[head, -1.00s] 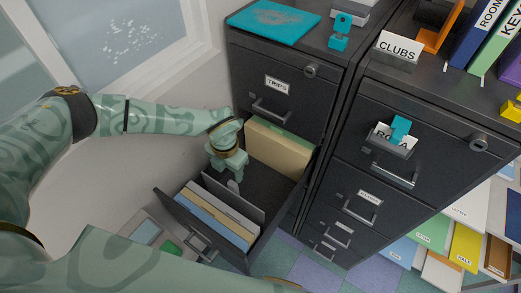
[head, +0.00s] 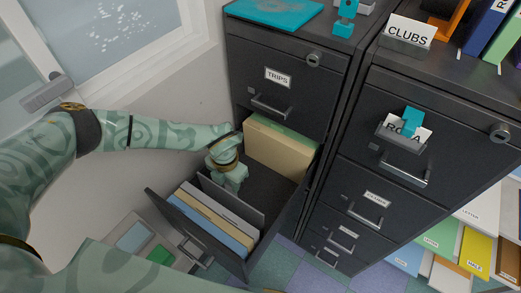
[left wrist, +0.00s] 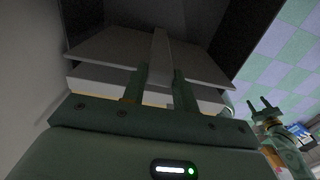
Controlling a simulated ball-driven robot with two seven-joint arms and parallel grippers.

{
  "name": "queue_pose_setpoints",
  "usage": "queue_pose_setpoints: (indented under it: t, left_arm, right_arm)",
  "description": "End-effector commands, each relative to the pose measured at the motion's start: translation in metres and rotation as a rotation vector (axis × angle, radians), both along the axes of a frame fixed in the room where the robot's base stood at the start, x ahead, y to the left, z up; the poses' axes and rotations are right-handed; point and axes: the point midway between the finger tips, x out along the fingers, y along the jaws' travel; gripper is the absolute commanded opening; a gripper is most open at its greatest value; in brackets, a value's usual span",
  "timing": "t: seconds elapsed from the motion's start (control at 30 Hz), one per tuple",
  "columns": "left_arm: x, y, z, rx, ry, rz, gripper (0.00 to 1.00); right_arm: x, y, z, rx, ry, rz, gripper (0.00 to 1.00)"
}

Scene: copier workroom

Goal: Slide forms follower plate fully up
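The dark follower plate (head: 232,202) stands across the open file drawer (head: 207,236), behind a front group of blue, tan and grey folders (head: 211,222). My left gripper (head: 233,190) is inside the drawer, close to the plate on its rear side. In the left wrist view its two fingers (left wrist: 160,80) are apart, with a narrow upright bar (left wrist: 160,45) on a grey panel showing between them. I cannot tell whether they touch it. My right gripper (left wrist: 261,103) shows at the right of the left wrist view, its prongs apart and empty; it is not in the head view.
Tan folders (head: 280,148) stand at the drawer's rear, with bare drawer floor between them and the plate. A closed TRIPS drawer (head: 283,90) is above. A second cabinet (head: 377,150) stands at right. The wall and window (head: 110,35) are at left.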

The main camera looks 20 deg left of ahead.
Motion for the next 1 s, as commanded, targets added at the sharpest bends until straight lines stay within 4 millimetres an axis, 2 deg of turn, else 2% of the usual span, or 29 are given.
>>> queue_pose_setpoints:
  t: [0.27, 0.6, 1.0]
  left_arm:
    - [-0.004, 0.001, 0.001, 0.000, 0.000, 0.000, 0.09]
    - [-0.025, 0.009, 0.002, 0.000, 0.002, 0.001, 0.09]
    - [-0.028, 0.010, 0.001, 0.001, 0.002, 0.001, 0.09]
  right_arm:
    - [0.000, 0.000, 0.004, 0.000, -0.001, 0.000, 0.51]
    - [0.002, 0.000, 0.023, 0.000, -0.004, 0.000, 0.51]
    - [0.002, 0.000, 0.026, 0.000, -0.004, 0.000, 0.51]
